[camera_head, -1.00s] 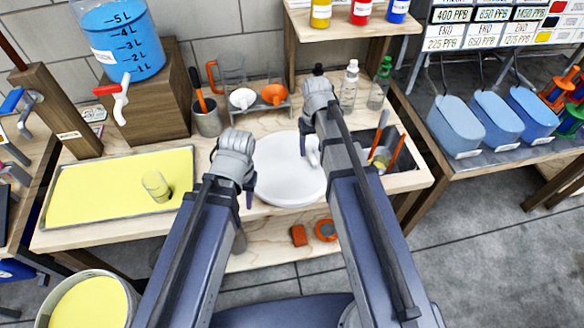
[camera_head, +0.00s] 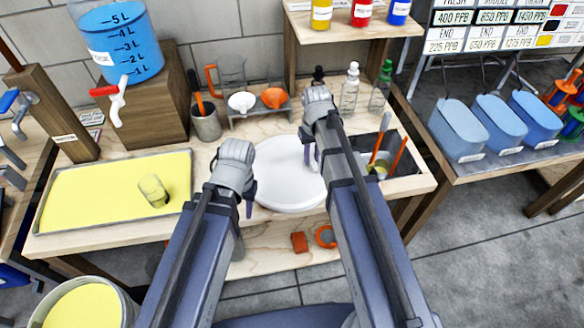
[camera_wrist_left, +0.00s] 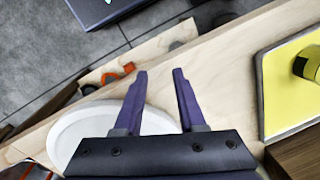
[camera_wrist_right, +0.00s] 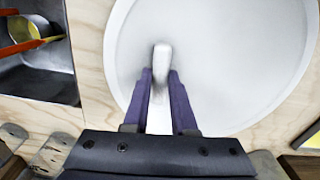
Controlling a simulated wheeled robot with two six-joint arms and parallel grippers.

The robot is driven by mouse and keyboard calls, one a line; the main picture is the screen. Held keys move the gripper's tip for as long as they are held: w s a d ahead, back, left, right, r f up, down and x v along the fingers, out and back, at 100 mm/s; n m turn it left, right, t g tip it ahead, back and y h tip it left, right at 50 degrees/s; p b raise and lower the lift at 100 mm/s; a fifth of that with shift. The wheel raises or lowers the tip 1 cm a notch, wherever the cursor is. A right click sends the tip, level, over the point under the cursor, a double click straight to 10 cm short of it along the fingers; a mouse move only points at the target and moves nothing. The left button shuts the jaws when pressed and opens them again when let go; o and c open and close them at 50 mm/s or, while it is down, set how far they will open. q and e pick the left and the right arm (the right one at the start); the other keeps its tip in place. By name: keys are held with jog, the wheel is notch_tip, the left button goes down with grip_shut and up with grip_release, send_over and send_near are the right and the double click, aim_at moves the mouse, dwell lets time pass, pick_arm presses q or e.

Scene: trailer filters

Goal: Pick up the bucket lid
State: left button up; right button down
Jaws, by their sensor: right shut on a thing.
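The white round bucket lid (camera_head: 283,178) lies on the wooden bench in the head view, between my two grippers. In the right wrist view the lid (camera_wrist_right: 225,60) has a white upright handle (camera_wrist_right: 161,62) in its middle. My right gripper (camera_wrist_right: 161,75) is shut on that handle, a finger on each side of it. In the head view my right gripper (camera_head: 311,157) is partly hidden by its arm. My left gripper (camera_wrist_left: 158,75) is open and empty, near the lid's left front edge. Part of the lid (camera_wrist_left: 75,130) shows in the left wrist view.
A yellow tray (camera_head: 75,195) with a cylinder on it is at the left. A grey cup (camera_head: 206,120), beakers and funnels stand behind the lid. Bottles (camera_head: 350,90) stand behind right. A dark bin (camera_head: 405,160) with tools is at the right. An open bucket (camera_head: 85,305) is at lower left.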

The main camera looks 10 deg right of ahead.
pick_arm(q)
jog(key=shift+r, duration=0.1)
pick_arm(e)
jog(key=shift+r, duration=0.15)
dwell(0.4)
pick_arm(q)
notch_tip(320, 180, up, 10)
jog(key=p, duration=1)
pick_arm(e)
notch_tip(320, 180, up, 10)
